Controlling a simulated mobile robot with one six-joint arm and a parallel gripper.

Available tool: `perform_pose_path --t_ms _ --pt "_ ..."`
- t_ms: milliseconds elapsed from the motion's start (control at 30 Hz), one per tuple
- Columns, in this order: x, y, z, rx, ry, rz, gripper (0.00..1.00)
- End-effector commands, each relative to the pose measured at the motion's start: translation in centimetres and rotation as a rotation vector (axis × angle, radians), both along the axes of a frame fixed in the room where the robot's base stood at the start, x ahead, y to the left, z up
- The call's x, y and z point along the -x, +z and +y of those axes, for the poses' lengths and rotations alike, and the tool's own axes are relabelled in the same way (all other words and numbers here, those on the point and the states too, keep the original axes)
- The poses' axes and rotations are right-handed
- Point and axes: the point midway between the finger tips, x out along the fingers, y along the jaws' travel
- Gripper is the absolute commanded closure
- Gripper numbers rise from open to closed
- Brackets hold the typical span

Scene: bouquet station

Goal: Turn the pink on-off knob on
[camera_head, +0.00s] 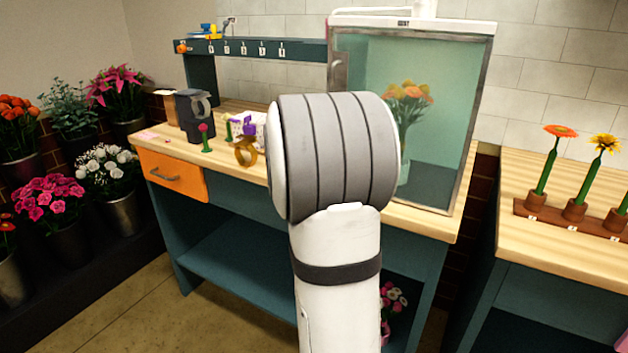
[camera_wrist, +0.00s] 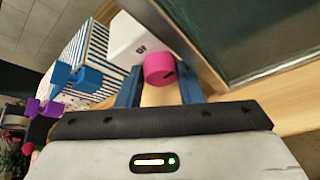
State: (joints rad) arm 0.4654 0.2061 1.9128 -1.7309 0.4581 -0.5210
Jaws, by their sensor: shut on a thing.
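The pink knob (camera_wrist: 158,69) is in the upper middle of the wrist view, on the front of a white box (camera_wrist: 138,38) with a small dark mark. The knob has a dark mark towards its lower right. My gripper (camera_wrist: 160,80) has its two blue fingers on either side of the knob and is shut on it. In the head view my arm's thick grey and white links hide the knob and the gripper.
In the head view, a glass cabinet (camera_head: 458,110) with a bouquet stands on the wooden bench, right behind my arm. A dark grey device (camera_head: 193,115) stands further left. In the wrist view, a blue-and-white striped thing (camera_wrist: 90,50) is left of the knob.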

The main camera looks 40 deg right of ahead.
Motion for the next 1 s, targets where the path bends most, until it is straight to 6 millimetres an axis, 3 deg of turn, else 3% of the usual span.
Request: perform_pose_path --t_ms 33,400,1000 --pt "0.02 -0.98 0.03 -0.01 0.001 -0.028 0.9" --pt "0.1 -0.58 0.04 -0.069 0.004 -0.163 0.9" --pt "0.11 -0.2 0.07 -0.083 0.005 -0.194 0.9"
